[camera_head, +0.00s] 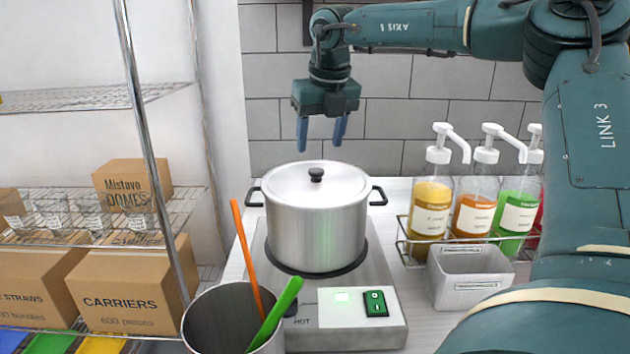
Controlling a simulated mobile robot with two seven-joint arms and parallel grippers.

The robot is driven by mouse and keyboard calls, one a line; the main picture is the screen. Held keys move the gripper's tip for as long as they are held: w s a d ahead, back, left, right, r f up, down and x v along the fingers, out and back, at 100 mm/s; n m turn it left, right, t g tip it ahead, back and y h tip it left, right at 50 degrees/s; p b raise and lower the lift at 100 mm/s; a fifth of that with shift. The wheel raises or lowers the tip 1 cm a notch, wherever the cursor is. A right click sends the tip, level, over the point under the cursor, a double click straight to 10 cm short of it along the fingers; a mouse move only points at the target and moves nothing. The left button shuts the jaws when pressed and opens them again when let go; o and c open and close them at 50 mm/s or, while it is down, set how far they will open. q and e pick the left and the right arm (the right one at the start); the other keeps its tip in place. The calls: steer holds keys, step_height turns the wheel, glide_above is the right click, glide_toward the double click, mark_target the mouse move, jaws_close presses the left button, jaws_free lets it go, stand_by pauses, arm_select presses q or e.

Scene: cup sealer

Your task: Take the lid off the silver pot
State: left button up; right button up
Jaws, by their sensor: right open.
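The silver pot (316,233) stands on a hot plate in the middle of the camera_head view. Its lid (314,178) sits on top, with a small black knob (316,174) at the centre. Black side handles stick out left and right of the pot. My right gripper (321,147) hangs above the lid with its blue fingers pointing down, open and empty. There is a gap between the fingertips and the knob in the picture. My left gripper is not in view.
The hot plate (393,328) has a green switch. A metal container (205,325) with orange and green utensils stands front left of the pot. A rack of pump bottles (430,208) and a grey bin (468,276) stand right. Shelves with boxes (130,300) are at left.

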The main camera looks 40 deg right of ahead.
mark_target(316, 170)
steer(key=shift+x, duration=0.9)
steer(key=p+x, duration=0.2)
steer(key=x, duration=0.3)
steer(key=shift+w+d+r, duration=0.1)
steer(key=shift+w+d, duration=0.05)
steer(key=shift+w, duration=0.05)
steer(key=shift+f, duration=0.2)
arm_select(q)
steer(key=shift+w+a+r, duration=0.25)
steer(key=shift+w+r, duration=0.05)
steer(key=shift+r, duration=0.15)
arm_select(e)
steer(key=shift+c, duration=0.4)
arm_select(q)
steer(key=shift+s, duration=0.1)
arm_select(e)
steer(key=c, duration=1.1)
steer(key=shift+r, duration=0.1)
